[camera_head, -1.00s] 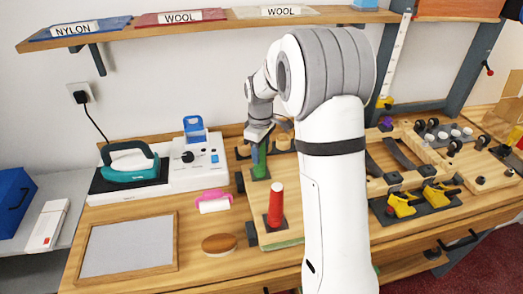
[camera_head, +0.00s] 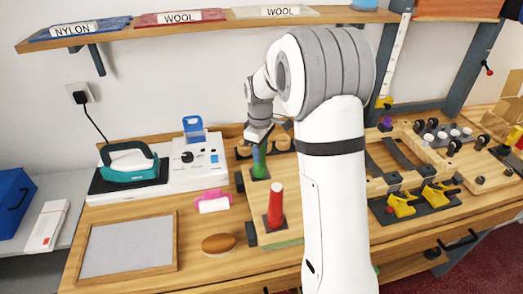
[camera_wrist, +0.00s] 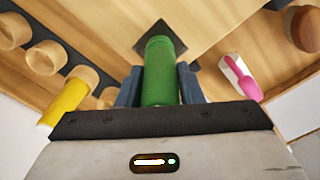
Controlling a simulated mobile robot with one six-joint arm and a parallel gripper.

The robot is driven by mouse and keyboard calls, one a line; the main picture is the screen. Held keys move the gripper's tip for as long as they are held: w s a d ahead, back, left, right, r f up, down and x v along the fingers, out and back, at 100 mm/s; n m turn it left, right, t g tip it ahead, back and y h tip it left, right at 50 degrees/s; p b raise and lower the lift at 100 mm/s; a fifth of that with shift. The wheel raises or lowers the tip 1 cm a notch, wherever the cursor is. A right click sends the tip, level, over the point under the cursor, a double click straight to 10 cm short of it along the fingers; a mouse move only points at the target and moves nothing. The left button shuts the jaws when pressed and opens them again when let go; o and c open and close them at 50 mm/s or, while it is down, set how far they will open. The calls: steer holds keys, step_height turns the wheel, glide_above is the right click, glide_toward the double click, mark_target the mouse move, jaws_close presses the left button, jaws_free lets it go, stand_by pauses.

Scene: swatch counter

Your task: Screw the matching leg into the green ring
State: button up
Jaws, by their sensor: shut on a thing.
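A green leg (camera_wrist: 161,80) stands between the blue fingers of my gripper (camera_wrist: 159,88) in the wrist view, and the gripper is shut on it. Its far end meets a dark square plate (camera_wrist: 181,36) on the wooden board. A brighter green band (camera_wrist: 160,41) shows at that end; I cannot tell whether it is the green ring or part of the leg, or how deep the leg sits. In the head view my gripper (camera_head: 259,146) is above the green piece (camera_head: 260,169), which looks upright. A red leg (camera_head: 275,205) stands upright on a nearer dark plate. A yellow leg (camera_wrist: 65,102) shows in the wrist view.
Wooden round holders (camera_wrist: 44,57) line a dark strip beside the board. A pink-handled roller (camera_head: 213,203) and a brown oval-topped thing (camera_head: 219,243) lie left of the board. A teal iron (camera_head: 129,167) and a framed grey panel (camera_head: 130,246) are further left. Yellow clamps (camera_head: 402,205) stand right.

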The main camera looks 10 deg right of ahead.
steer(key=m, duration=1)
steer(key=shift+a, duration=0.1)
steer(key=m, duration=0.3)
steer(key=shift+m, duration=0.3)
steer(key=o, duration=0.7)
steer(key=shift+o, duration=0.2)
